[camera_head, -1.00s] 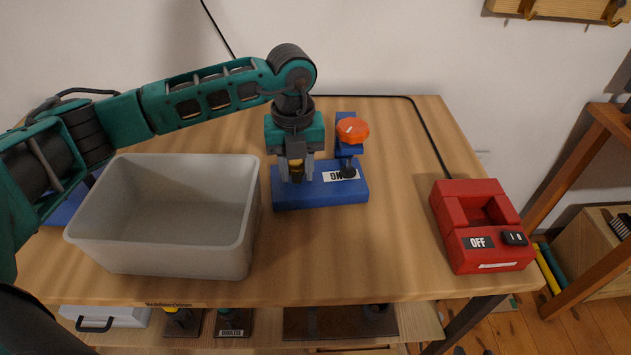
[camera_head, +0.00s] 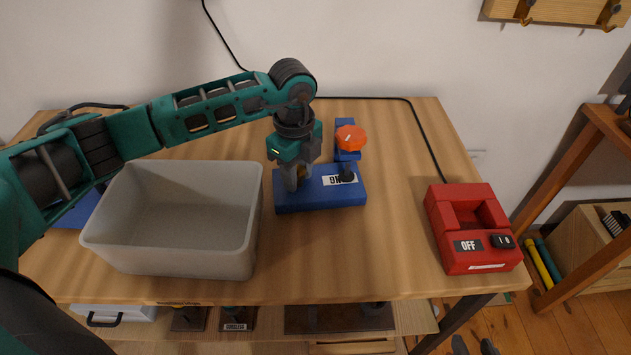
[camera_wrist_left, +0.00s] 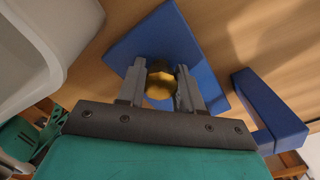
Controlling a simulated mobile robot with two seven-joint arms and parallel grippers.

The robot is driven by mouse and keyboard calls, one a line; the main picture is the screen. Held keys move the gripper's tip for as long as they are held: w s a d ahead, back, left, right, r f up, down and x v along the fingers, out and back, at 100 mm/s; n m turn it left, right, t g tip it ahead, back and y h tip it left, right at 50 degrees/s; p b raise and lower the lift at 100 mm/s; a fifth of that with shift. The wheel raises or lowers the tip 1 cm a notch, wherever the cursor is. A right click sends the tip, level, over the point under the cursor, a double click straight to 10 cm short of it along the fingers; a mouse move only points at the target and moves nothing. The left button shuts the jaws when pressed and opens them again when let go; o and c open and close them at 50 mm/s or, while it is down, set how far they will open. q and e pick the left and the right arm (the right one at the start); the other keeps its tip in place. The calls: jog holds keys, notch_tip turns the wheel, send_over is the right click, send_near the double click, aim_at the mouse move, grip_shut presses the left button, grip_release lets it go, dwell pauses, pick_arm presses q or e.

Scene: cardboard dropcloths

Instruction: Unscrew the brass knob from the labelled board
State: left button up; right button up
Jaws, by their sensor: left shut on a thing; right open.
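The blue board (camera_head: 322,198) lies on the wooden table, with a white label (camera_head: 340,180) whose text is partly hidden. My left gripper (camera_head: 298,180) points down over its left part and is shut on the brass knob (camera_head: 304,172). In the left wrist view the brass knob (camera_wrist_left: 160,82) sits between the two grey fingers, with the blue board (camera_wrist_left: 160,35) behind it. What lies under the knob is hidden. Two dark tips at the bottom edge look like my right gripper (camera_head: 474,345), open and empty, far from the board.
A grey open bin (camera_head: 180,262) stands left of the board, close to my left arm. A red box (camera_head: 480,258) labelled OFF sits at the right. The table between is clear.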

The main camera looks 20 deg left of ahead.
pick_arm(q)
jog(key=n+p, duration=0.1)
jog(key=n, duration=0.1)
jog(key=shift+r+n, duration=0.15)
jog(key=shift+n, duration=0.65)
jog(key=n+p, duration=0.3)
jog(key=n, duration=0.1)
jog(key=shift+r+p, duration=0.1)
jog(key=shift+p, duration=0.3)
jog(key=shift+f+n, duration=0.3)
jog(key=shift+n, duration=0.7)
jog(key=o, duration=0.9)
jog(key=shift+r, duration=0.1)
